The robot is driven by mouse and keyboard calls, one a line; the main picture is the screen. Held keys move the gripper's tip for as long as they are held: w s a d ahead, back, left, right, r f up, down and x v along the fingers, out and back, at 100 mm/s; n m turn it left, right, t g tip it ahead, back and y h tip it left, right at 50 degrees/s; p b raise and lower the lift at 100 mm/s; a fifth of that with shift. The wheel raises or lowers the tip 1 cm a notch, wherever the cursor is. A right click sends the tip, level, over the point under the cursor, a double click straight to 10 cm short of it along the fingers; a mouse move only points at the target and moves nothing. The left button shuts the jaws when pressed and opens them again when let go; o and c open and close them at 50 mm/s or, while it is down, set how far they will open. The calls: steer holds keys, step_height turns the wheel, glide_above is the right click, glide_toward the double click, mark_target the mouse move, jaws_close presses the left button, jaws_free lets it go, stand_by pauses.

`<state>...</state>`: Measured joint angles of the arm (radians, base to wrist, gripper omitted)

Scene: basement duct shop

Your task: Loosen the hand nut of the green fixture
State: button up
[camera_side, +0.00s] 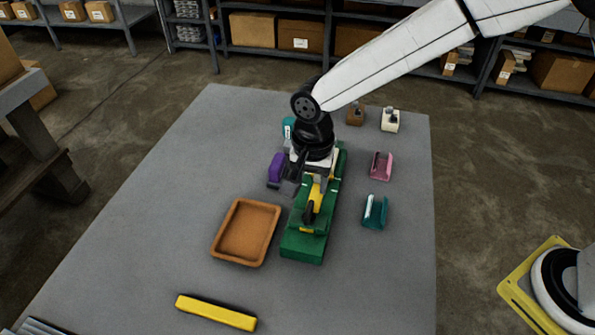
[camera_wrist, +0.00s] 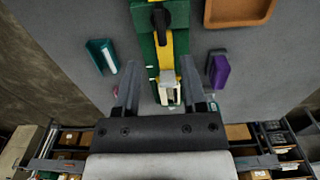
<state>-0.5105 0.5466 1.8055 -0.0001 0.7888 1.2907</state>
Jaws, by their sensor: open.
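The green fixture (camera_side: 303,246) is a long green block lying on the grey table, with a yellow strip along its top. A black knob-like part (camera_side: 309,212), which looks like the hand nut, sits on the yellow strip; it also shows at the top of the wrist view (camera_wrist: 161,19). My gripper (camera_wrist: 160,92) is open, its two fingers on either side of the fixture's far end in the wrist view, where a pale grey piece (camera_wrist: 168,80) shows between them. Nothing is held. In the side view my wrist covers the fixture's far part, and finger contact cannot be told.
An orange-brown tray (camera_side: 217,244) and a purple block (camera_side: 276,168) lie left of the fixture. Teal (camera_side: 380,215) and pink (camera_side: 381,166) holders stand right. Brown (camera_side: 355,116) and cream (camera_side: 390,121) pieces stand behind. A yellow bar (camera_side: 215,312) lies in front. The table's right front is clear.

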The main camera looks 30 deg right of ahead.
mark_target(309, 208)
steer(key=shift+a, duration=0.1)
steer(key=shift+f, duration=3.9)
jaws_close()
